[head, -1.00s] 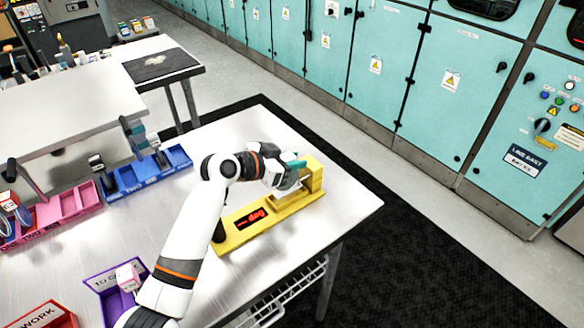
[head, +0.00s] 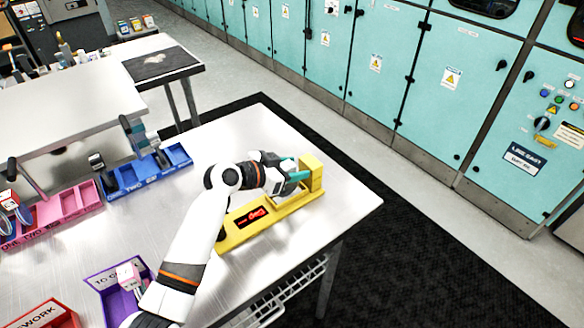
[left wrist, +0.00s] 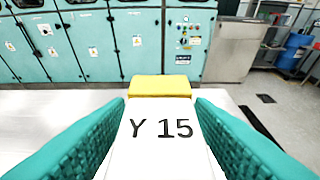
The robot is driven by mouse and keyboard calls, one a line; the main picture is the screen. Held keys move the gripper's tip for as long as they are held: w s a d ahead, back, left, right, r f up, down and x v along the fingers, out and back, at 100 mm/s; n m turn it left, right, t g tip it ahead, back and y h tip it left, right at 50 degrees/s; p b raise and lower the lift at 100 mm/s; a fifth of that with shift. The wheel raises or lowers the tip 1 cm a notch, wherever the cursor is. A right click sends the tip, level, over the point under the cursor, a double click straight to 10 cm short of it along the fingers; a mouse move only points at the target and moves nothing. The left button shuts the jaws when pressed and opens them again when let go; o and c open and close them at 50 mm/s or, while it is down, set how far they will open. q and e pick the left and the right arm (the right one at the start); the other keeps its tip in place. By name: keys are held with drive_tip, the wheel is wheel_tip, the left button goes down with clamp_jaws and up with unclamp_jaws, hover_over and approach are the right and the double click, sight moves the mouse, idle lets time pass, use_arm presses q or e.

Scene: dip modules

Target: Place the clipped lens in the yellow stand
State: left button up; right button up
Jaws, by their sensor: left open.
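The yellow stand (head: 240,235) lies near the right edge of the table, with a dark display with red marks and a raised yellow post at its far right end. My left gripper (head: 295,170) is low over the stand, beside the post. In the left wrist view a white piece marked "Y 15" (left wrist: 160,140) lies between the two open teal fingers, with the yellow post (left wrist: 160,86) behind it. Whether the fingers touch it is unclear. This white piece may be the clipped lens; its lower part is hidden. My right gripper is not in view.
A blue rack (head: 150,172), a pink rack (head: 85,203), a purple tray (head: 105,280) with a pink-and-white piece (head: 128,277) and a red tray (head: 50,316) stand on the left. The table's right edge is close to the stand. Teal cabinets (head: 380,70) stand behind.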

use_arm(q)
drive_tip(key=shift+r, duration=0.3)
drive_tip(key=p+v, duration=0.5)
drive_tip(key=v, duration=0.7)
drive_tip(key=shift+f, duration=0.1)
